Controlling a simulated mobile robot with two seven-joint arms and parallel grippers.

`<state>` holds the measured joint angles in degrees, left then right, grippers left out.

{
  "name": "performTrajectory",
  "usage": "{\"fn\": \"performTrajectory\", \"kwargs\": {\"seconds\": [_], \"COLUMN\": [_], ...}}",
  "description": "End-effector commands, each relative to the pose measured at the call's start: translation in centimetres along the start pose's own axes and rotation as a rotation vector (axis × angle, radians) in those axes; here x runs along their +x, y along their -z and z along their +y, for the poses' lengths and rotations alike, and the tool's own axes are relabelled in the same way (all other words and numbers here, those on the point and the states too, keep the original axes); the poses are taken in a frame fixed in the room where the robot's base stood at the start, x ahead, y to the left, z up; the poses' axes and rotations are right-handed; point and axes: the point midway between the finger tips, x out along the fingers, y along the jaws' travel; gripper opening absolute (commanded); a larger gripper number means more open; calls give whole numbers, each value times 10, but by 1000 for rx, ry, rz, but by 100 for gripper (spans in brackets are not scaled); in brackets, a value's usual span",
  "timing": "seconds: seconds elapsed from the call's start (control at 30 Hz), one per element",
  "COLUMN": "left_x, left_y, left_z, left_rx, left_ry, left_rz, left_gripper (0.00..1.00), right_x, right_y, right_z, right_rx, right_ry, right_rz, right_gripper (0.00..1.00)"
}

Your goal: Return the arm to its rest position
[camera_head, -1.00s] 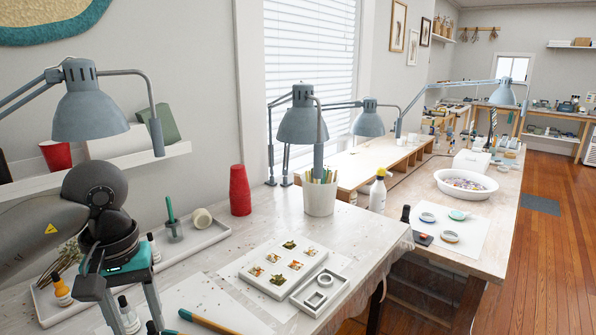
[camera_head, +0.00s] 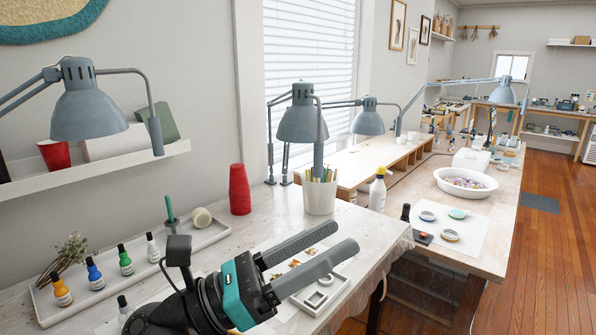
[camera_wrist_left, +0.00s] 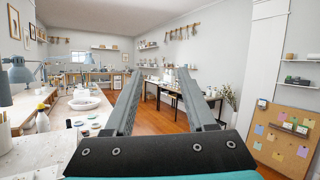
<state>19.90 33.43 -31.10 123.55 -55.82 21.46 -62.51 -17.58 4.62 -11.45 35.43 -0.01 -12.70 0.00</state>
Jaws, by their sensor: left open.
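My left gripper (camera_head: 337,245) reaches over the near table from the bottom of the head view. Its two grey fingers are parallel with a gap between them, and they point right and away. It is open and empty. It also shows in the left wrist view (camera_wrist_left: 160,95), with nothing between the fingers but the room behind. It covers much of the white mold tray (camera_head: 342,278) in the head view. My right gripper is not in view.
A long tray (camera_head: 205,243) holds dropper bottles, such as a green one (camera_head: 125,261). A red cup stack (camera_head: 240,190) and a pencil pot (camera_head: 320,198) stand behind. A lamp (camera_head: 88,110) overhangs the left. Open floor (camera_head: 560,200) lies right.

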Motion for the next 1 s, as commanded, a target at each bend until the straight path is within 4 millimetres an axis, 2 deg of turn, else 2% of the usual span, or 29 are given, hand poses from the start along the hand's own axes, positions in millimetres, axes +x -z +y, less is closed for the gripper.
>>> {"fn": "performTrajectory", "kwargs": {"seconds": [0.13, 0.27, 0.37, 0.43, 0.53, 0.63, 0.73, 0.9, 1.0], "left_x": [-20, -55, -90, -118, -161, -205, -246, -299, -320], "left_y": [-19, -16, 0, 18, 52, 93, 137, 198, 223], "left_z": [37, 75, 100, 112, 121, 117, 98, 45, 10], "left_rx": [-374, -696, -940, -1107, -1336, -1547, -1735, -1958, -2033], "left_ry": [-237, -449, -614, -733, -911, -1098, -1296, -1621, -1792], "left_rz": [-236, -436, -591, -702, -862, -1027, -1198, -1461, -1588], "left_gripper": [56, 56, 56, 56, 56, 56, 56, 56, 56], "right_x": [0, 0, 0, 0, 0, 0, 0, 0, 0], "right_y": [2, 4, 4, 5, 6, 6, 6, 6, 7], "right_z": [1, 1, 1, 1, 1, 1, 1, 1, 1], "right_rx": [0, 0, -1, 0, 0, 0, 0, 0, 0], "right_ry": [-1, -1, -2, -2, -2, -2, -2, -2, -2], "right_rz": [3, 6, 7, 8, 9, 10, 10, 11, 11], "right_gripper": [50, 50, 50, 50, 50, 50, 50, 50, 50]}}
